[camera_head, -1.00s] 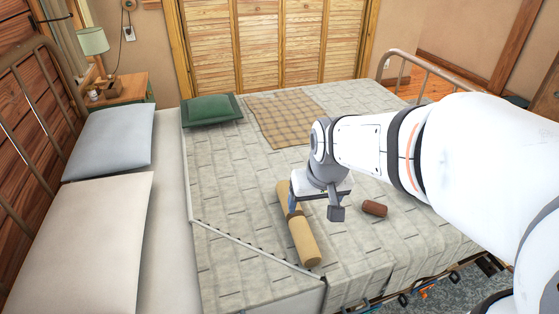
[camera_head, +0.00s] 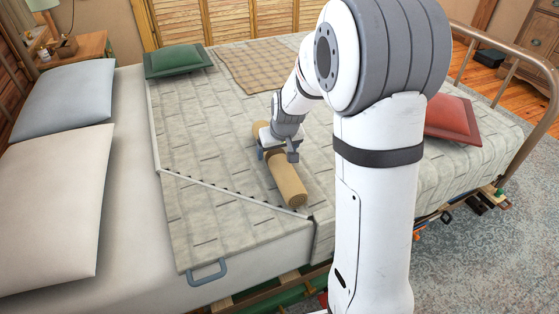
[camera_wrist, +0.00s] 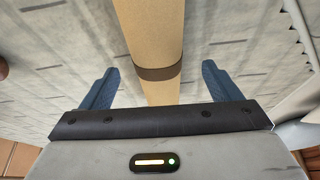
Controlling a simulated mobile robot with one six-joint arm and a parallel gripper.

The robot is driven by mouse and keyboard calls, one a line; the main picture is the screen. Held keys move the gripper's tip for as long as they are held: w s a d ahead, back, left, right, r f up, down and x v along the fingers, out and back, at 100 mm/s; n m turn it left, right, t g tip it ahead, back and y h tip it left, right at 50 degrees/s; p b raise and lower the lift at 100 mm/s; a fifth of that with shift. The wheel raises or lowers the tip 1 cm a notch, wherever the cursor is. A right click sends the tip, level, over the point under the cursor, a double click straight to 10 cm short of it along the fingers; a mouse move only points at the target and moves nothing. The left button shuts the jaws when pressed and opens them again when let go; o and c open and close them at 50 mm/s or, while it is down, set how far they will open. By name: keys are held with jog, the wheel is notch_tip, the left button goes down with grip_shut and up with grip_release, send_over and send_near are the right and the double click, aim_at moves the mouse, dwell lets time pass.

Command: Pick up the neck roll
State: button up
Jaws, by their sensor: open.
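The neck roll (camera_head: 283,178) is a long tan cylinder with a dark band around its middle. It lies on the grey quilted bedspread in the middle of the bed. My gripper (camera_wrist: 160,80) is open, with one blue finger on each side of the roll and a gap visible on both sides. In the head view my gripper (camera_head: 277,150) is at the roll's middle, partly hiding it. I cannot tell its exact height above the bedspread.
A green cushion (camera_head: 178,60) and a checked blanket (camera_head: 262,66) lie farther back on the bed. A red cushion (camera_head: 452,120) is at the right, beyond my arm. Two pillows (camera_head: 66,98) (camera_head: 55,205) lie at the left. A metal bed frame (camera_head: 510,62) rises at the right.

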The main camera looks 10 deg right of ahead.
aim_at(277, 153)
jog(key=b+x, duration=0.1)
jog(key=x, duration=0.4)
jog(key=shift+w+d+b, duration=0.15)
jog(key=shift+b, duration=0.25)
jog(key=shift+r, duration=0.15)
jog(key=c, duration=1.3)
jog(key=shift+o, duration=0.2)
